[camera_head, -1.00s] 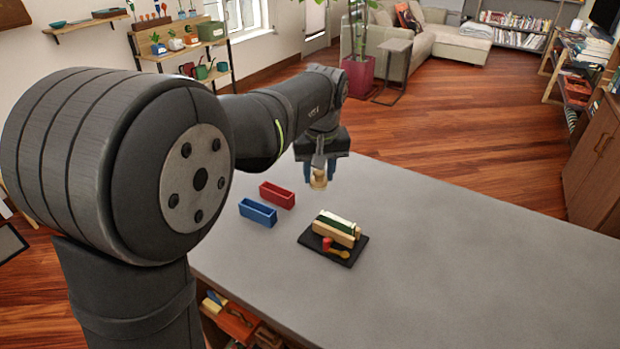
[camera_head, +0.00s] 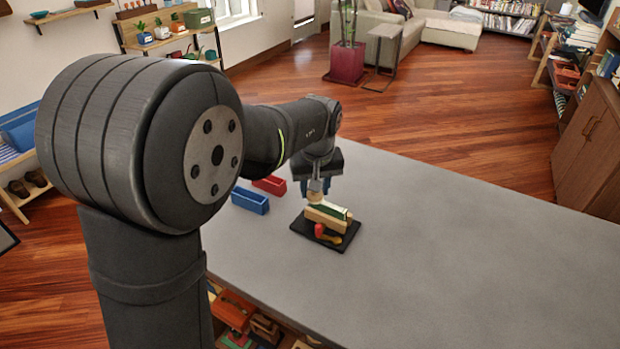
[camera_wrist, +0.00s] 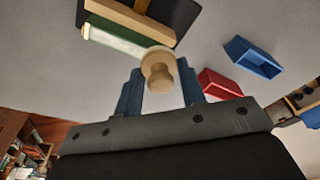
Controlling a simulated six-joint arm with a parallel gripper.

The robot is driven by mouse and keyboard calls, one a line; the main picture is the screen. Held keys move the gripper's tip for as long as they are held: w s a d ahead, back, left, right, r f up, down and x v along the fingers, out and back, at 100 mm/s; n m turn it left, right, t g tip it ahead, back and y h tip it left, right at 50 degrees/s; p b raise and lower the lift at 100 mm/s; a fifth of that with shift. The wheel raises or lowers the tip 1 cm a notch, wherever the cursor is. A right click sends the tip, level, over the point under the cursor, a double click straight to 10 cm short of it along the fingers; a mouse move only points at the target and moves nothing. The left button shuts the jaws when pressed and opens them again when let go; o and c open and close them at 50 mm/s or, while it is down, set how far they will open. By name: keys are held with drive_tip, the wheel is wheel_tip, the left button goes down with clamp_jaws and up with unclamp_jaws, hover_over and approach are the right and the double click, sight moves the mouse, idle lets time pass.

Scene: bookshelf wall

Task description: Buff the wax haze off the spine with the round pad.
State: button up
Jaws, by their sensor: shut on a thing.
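My gripper (camera_head: 315,187) points down with its blue fingers (camera_wrist: 160,92) shut on the round wooden pad (camera_wrist: 158,68). The pad also shows in the head view (camera_head: 314,198), at the far left end of a green book (camera_head: 338,212). The book lies between light wooden blocks (camera_head: 322,218), its edge upward. A pale whitish strip (camera_wrist: 118,41) runs along it in the wrist view. The pad overlaps the strip's end in that view; I cannot tell whether they touch. The pad's lower face is hidden.
The blocks rest on a black board (camera_head: 345,240). A red-headed piece (camera_head: 319,230) and a yellow piece (camera_head: 331,238) lie at its front. A blue bin (camera_head: 250,201) and a red bin (camera_head: 270,185) stand to the left. The grey table is clear on the right.

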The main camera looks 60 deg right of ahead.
drive_tip(key=shift+s+a, duration=0.15)
drive_tip(key=shift+s, duration=4.45)
drive_tip(key=shift+w, duration=5.45)
drive_tip(key=shift+s+r, duration=0.15)
drive_tip(key=shift+r, duration=3.95)
